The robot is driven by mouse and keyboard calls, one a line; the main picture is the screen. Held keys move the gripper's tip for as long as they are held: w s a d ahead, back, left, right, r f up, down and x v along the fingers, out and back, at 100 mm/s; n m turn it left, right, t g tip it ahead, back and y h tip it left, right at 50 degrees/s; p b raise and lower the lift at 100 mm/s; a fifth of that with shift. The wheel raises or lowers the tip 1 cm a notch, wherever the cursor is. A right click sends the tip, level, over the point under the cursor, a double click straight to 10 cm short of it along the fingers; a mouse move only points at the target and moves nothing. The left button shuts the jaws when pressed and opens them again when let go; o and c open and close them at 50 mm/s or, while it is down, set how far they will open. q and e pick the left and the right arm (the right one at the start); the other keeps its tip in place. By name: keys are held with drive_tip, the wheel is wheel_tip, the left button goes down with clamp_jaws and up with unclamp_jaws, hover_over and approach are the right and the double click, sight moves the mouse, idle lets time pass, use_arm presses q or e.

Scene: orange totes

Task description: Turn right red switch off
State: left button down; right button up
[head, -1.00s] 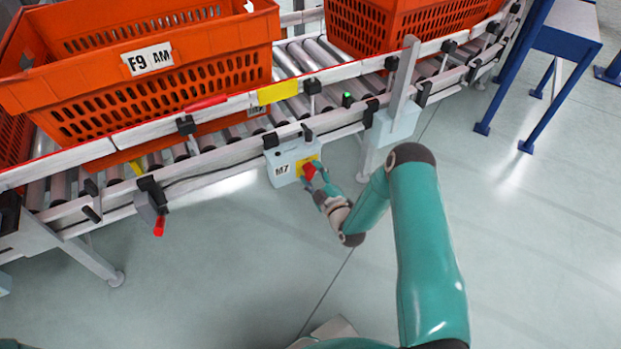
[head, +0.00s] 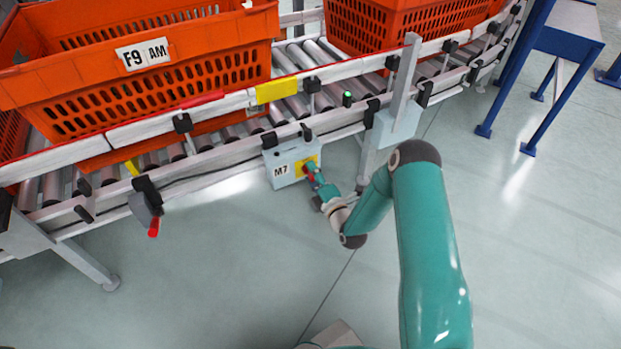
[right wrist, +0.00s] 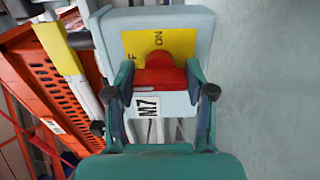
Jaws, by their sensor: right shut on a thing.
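The red switch (right wrist: 160,74) sits on a yellow plate (right wrist: 185,46) on the front of a pale grey box marked M7 (head: 282,170). In the right wrist view, "ON" shows on the plate and the other label is mostly hidden. My right gripper (head: 311,174) is at the box, and in the right wrist view its two fingers (right wrist: 160,88) are closed on both sides of the red switch handle. The handle is partly hidden by the fingers in the head view. My left gripper is in neither view.
The box hangs on the rail of a roller conveyor (head: 225,150) carrying orange totes (head: 200,80). Another red handle (head: 154,227) hangs on the rail at the left. A blue-legged table (head: 540,100) stands at the right. The floor in front is clear.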

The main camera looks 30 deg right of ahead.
drive_tip(key=shift+a+f, duration=0.15)
drive_tip(key=o, duration=1)
drive_tip(key=shift+o, duration=0.8)
drive_tip(key=shift+s, duration=0.1)
drive_tip(key=s+a, duration=0.1)
drive_tip(key=s, duration=1)
drive_tip(key=shift+s+a, duration=0.2)
drive_tip(key=shift+s, duration=0.15)
